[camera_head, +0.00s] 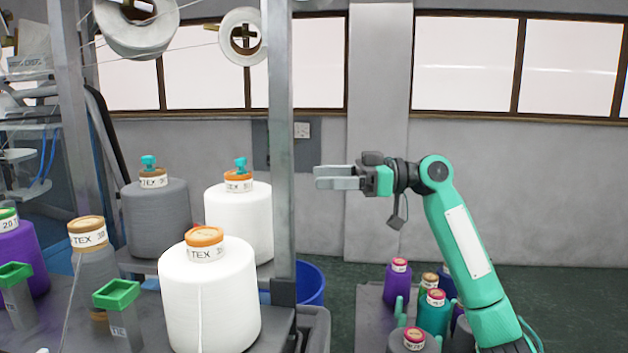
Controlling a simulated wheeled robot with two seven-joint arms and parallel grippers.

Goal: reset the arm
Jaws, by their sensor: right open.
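My right gripper (338,177) is in the middle of the head view, at the end of my green arm, which comes up from the lower right. Its fingers point left, toward the metal post of the rack. It is open, and I see nothing between its fingers. It hangs in the air in front of the grey wall, to the right of the white yarn cones and above the floor. My left gripper is not in view.
A vertical metal post (281,130) stands left of my gripper. White yarn cones (210,300) and grey cones (155,220) stand on the left. A blue bin (311,283) sits behind the post. Coloured cones (434,313) stand low at right. The air before the wall is free.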

